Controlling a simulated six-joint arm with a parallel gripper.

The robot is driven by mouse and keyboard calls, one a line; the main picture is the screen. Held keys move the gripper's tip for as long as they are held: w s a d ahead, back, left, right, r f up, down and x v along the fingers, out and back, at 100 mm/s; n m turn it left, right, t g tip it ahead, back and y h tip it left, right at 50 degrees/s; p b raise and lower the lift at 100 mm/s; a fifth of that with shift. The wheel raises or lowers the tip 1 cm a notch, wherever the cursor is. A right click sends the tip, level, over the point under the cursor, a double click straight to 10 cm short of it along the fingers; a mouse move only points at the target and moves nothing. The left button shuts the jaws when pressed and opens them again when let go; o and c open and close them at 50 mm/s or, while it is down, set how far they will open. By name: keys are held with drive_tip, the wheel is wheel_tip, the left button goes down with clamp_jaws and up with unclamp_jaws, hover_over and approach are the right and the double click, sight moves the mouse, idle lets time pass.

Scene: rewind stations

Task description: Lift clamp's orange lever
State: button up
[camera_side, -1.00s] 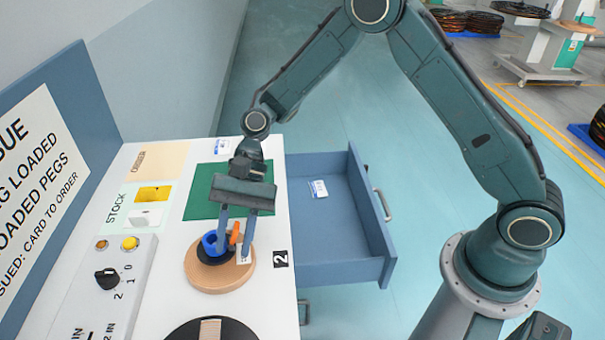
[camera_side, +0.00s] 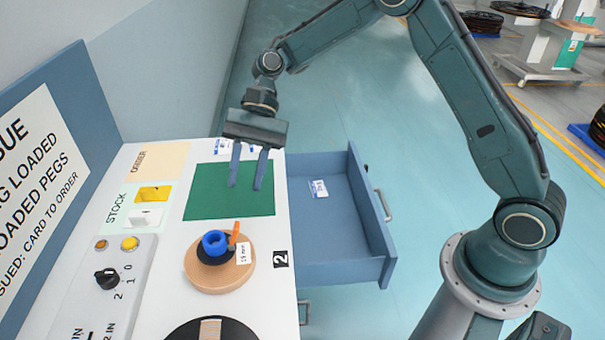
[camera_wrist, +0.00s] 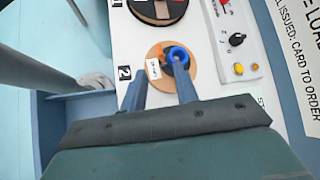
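The clamp is a blue ring (camera_side: 213,243) on a black base, set on a round wooden disc (camera_side: 218,279). Its orange lever (camera_side: 234,235) stands up at the ring's right side, and a white tag (camera_side: 244,254) is beside it. My gripper (camera_side: 245,187) is open and empty, raised above the green mat, behind and apart from the clamp. In the wrist view, my gripper's fingers (camera_wrist: 158,80) are spread. Beyond them show the blue ring (camera_wrist: 178,56), the white tag (camera_wrist: 153,69) and a bit of the orange lever (camera_wrist: 162,50).
A green mat (camera_side: 230,205) lies behind the disc. A control panel with a black knob (camera_side: 106,279) is at the left. A black disc (camera_side: 190,333) is in front. An open blue drawer (camera_side: 335,235) juts out at the right. A sign board (camera_side: 40,160) stands at the left.

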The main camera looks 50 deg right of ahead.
drive_tip(key=shift+v, duration=1.15)
drive_tip(key=shift+r, duration=0.1)
drive_tip(key=s+d+r+n+t+h, duration=0.4)
drive_tip(key=s+d+r+t, duration=0.15)
drive_tip(key=s+r, duration=0.45)
drive_tip(key=s+d+n+t+h, duration=0.3)
drive_tip(key=s+d, duration=0.7)
drive_tip(key=s, duration=0.4)
drive_tip(key=shift+s+d+t+h, duration=0.25)
drive_tip(key=shift+d+t+h, duration=0.05)
drive_tip(key=shift+t+h, duration=0.5)
